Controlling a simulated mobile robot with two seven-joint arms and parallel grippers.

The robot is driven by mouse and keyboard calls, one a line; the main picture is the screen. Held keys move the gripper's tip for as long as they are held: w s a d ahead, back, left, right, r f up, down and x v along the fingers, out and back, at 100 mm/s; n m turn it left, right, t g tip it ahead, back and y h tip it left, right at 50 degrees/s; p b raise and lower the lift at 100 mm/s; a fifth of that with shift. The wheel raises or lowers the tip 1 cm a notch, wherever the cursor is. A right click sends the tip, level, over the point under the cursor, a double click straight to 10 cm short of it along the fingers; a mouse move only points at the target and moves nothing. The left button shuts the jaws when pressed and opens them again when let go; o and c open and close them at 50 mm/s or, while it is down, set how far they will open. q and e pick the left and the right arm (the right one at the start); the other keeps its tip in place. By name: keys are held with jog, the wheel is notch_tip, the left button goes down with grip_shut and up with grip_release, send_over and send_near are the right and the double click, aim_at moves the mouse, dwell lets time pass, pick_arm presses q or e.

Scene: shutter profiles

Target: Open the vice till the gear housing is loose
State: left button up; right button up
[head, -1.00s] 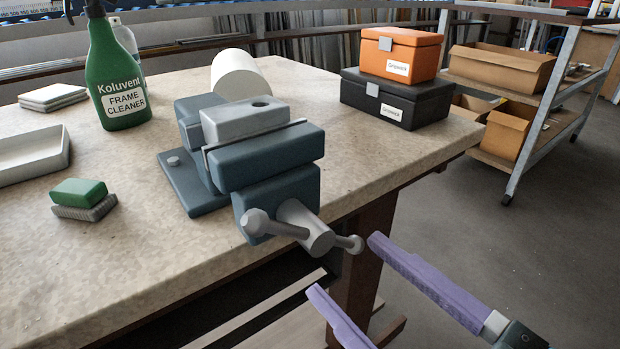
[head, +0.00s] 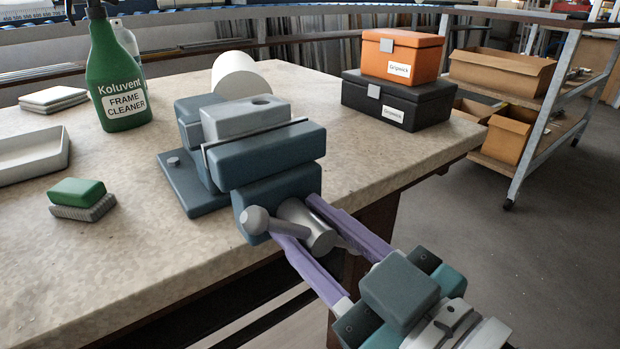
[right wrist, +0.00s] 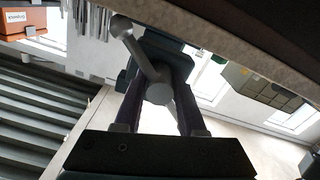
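The blue-grey vice (head: 264,156) stands at the bench's front edge. The gear housing (head: 245,118), a light grey block with a dark hole on top, sits between its jaws with no clear gap visible. The vice handle (head: 255,219) is a grey bar with ball ends through the screw head; its far end is hidden behind a finger. My right gripper (head: 293,218) has its purple fingers apart, one on each side of the screw head. In the right wrist view the handle (right wrist: 142,56) slants up left from between the fingers; contact is unclear. My left gripper is not in view.
A white cylinder (head: 238,74) lies behind the vice. A green spray bottle (head: 116,75), a tray (head: 35,160) and a green-topped sponge (head: 78,192) are on the left. Orange (head: 400,54) and black (head: 398,100) boxes are stacked at the right. The bench edge runs beneath the vice screw.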

grip_shut()
dwell(1.0)
